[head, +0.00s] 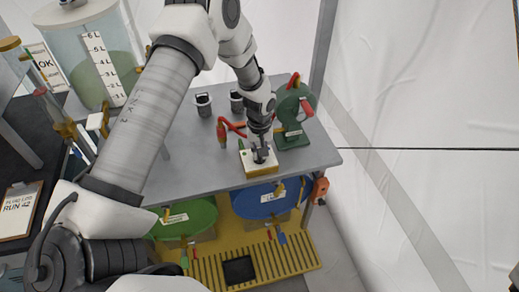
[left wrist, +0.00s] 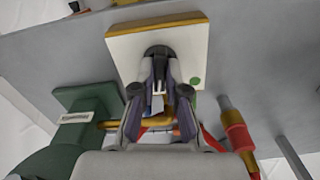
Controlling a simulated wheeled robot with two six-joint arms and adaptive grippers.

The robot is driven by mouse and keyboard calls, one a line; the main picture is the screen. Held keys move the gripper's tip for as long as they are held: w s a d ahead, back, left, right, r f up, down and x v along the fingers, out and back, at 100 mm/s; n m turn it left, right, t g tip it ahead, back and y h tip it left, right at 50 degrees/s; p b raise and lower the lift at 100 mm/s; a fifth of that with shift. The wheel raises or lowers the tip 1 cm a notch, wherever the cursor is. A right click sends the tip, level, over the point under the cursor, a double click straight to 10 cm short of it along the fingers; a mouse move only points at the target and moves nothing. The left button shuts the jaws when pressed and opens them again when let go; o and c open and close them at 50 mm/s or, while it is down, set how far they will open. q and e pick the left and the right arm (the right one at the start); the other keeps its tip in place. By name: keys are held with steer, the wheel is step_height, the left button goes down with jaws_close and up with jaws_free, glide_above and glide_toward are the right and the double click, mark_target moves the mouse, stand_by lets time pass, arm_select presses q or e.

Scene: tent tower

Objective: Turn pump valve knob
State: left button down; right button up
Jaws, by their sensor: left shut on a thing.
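The valve box (head: 254,169) is a small block with a white face and yellow sides, standing near the front edge of the grey table. A dark knob (left wrist: 158,51) sits on its white face, with a green dot (left wrist: 195,81) beside it. My left gripper (head: 262,152) comes down from above onto the box. In the left wrist view, the fingers of my left gripper (left wrist: 160,78) are closed around the dark knob from both sides and hide part of it. The knob's exact angle is hard to tell. My right gripper is not in view.
A green pump (head: 291,138) with red handles stands close to the right of the box. A red-handled fitting (head: 222,134) stands to its left. Two small dark cups (head: 203,104) are behind. Green (head: 183,218) and blue (head: 265,205) drums sit below the grey table (head: 190,160).

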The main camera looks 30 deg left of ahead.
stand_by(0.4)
arm_select(q)
steer(key=c, duration=1.2)
jaws_free()
step_height(320, 180, up, 12)
